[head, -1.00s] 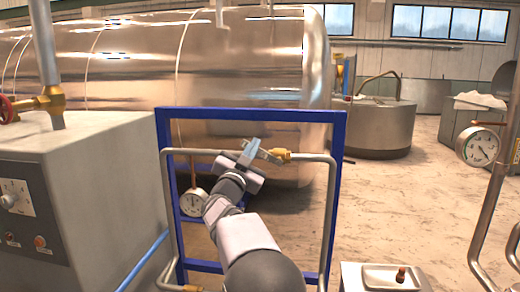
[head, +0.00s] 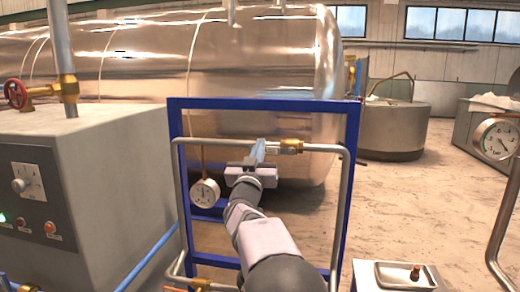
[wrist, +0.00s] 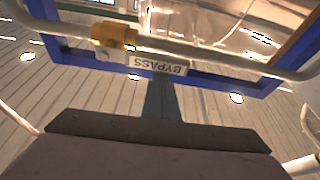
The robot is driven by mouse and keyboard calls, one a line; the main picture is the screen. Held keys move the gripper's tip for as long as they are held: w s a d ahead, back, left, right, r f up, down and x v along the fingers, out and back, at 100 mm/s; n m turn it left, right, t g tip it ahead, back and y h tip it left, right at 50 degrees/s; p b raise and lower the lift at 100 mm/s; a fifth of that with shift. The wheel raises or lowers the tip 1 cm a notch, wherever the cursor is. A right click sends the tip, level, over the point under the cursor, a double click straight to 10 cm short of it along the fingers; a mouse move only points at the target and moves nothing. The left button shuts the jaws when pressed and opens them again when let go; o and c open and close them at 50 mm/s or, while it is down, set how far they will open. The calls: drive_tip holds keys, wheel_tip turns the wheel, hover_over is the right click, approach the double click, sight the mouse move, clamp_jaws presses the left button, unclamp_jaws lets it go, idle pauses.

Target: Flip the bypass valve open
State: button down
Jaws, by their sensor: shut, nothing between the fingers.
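The bypass valve (head: 291,147) is a brass fitting on the upper grey pipe inside a blue frame. In the wrist view its brass body (wrist: 113,35) is at the upper left, beside an upside-down BYPASS label (wrist: 157,65). I cannot clearly make out its lever or the lever's angle. My gripper (head: 259,147) is just left of the brass body in the head view, in front of the pipe and partly covering it. In the wrist view its fingers (wrist: 160,84) are together, pointing at the label, with nothing held. I cannot tell whether they touch anything.
The blue frame (head: 353,150) surrounds the pipe loop, with a round gauge (head: 205,192) at its left. A grey control cabinet (head: 120,180) stands left, and a small box with a brown knob (head: 415,272) lower right. A large steel tank (head: 150,65) is behind.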

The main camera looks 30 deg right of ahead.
drive_tip(key=shift+f, duration=0.2)
wheel_tip(320, 180, up, 5)
drive_tip(key=p, duration=0.4)
drive_tip(key=b+v, duration=0.6)
drive_tip(key=v, duration=0.4)
drive_tip(key=shift+f, duration=0.35)
drive_tip(key=shift+w, duration=0.1)
